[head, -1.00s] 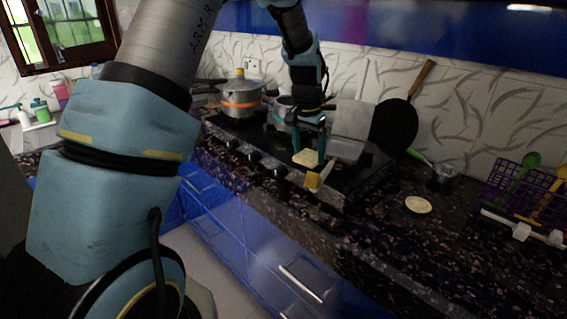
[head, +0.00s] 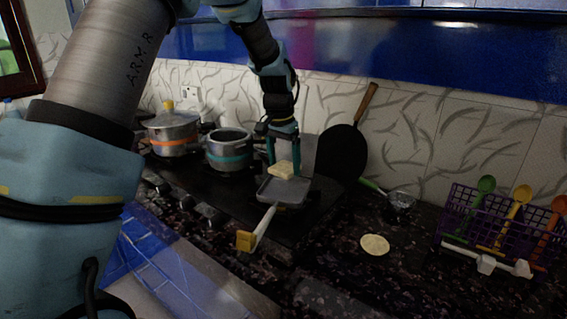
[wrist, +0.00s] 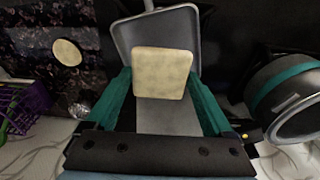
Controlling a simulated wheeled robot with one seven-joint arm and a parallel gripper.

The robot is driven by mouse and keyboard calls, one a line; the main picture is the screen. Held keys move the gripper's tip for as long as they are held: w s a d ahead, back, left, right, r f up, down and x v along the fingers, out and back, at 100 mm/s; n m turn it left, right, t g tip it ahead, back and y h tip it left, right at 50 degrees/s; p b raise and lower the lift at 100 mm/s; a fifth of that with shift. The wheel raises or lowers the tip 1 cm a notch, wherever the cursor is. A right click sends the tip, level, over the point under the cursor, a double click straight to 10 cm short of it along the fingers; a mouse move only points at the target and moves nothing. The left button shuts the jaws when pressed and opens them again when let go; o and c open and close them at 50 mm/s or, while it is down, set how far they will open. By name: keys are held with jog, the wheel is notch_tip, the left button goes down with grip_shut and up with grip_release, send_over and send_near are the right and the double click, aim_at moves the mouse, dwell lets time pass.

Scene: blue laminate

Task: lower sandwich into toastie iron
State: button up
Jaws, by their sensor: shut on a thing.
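The sandwich (head: 283,168), a pale square of bread, is held between the fingertips of my gripper (head: 283,159), which is shut on it. It also shows flat between the teal fingers in the wrist view (wrist: 162,75). The toastie iron (head: 290,194) lies open on the hob, its grey tray below the sandwich and its handle, with a yellow end (head: 246,240), toward the front. In the wrist view the tray's rim (wrist: 123,42) shows around the sandwich, which hides part of it. A grey plate, seemingly the raised lid (head: 308,152), stands behind. Any remaining gap is hard to judge.
A pot with a teal band (head: 229,150) stands close left of my gripper, and a lidded pot (head: 172,133) beyond it. A black pan (head: 342,154) leans on the wall at right. A pale round disc (head: 375,245) and a purple rack (head: 480,215) are on the counter.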

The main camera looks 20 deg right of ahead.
aim_at(283, 168)
jog(key=shift+f+b, duration=1.9)
jog(key=shift+f, duration=1.05)
jog(key=o, duration=1.1)
jog(key=shift+r+p, duration=0.75)
jog(key=shift+r, duration=0.25)
jog(key=shift+f, duration=0.1)
